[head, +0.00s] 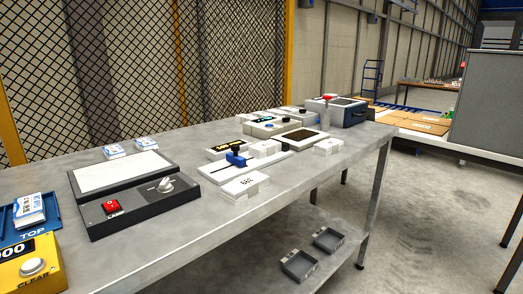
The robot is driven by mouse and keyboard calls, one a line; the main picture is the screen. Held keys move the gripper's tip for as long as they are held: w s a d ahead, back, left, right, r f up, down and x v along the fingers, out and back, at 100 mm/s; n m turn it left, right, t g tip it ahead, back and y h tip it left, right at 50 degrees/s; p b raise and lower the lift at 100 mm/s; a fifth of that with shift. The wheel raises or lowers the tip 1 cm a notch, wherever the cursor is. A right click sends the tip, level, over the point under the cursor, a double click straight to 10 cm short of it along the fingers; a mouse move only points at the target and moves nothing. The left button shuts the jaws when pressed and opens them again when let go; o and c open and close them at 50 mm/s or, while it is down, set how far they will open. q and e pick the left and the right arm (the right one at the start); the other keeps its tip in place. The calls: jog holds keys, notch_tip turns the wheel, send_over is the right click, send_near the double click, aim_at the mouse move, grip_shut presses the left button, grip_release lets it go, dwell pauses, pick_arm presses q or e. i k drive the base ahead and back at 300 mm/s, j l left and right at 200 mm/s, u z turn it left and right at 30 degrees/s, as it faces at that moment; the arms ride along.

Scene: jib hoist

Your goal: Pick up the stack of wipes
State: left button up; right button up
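Several white stacks stand on the long grey table (215,225), and I cannot tell for sure which is the stack of wipes. A white stack with dark lettering (245,186) lies near the table's front edge, right of a dark control box. Two small white packs with blue print, one on the left (114,151) and one on the right (145,144), lie at the back edge. A similar white and blue pack (29,209) lies on a blue tray (45,232) marked TOP at the far left. Neither of my grippers is in view.
The dark box (130,200) has a red switch (112,207) and a knob. A yellow CLEAR box (35,268) stands at front left. A slide with a blue block (236,158) and several devices stand farther right. Two grey trays (300,264) sit on the lower shelf.

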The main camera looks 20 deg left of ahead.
aim_at(264, 149)
jog(key=u, duration=1.05)
jog(key=i+l+u, duration=0.15)
jog(key=l+u, duration=0.15)
jog(key=u, duration=0.2)
jog(key=i+l+u, duration=0.1)
jog(key=l+u, duration=0.2)
jog(key=u, duration=0.15)
jog(key=l+u, duration=0.35)
jog(key=u, duration=0.15)
jog(key=i+l, duration=0.05)
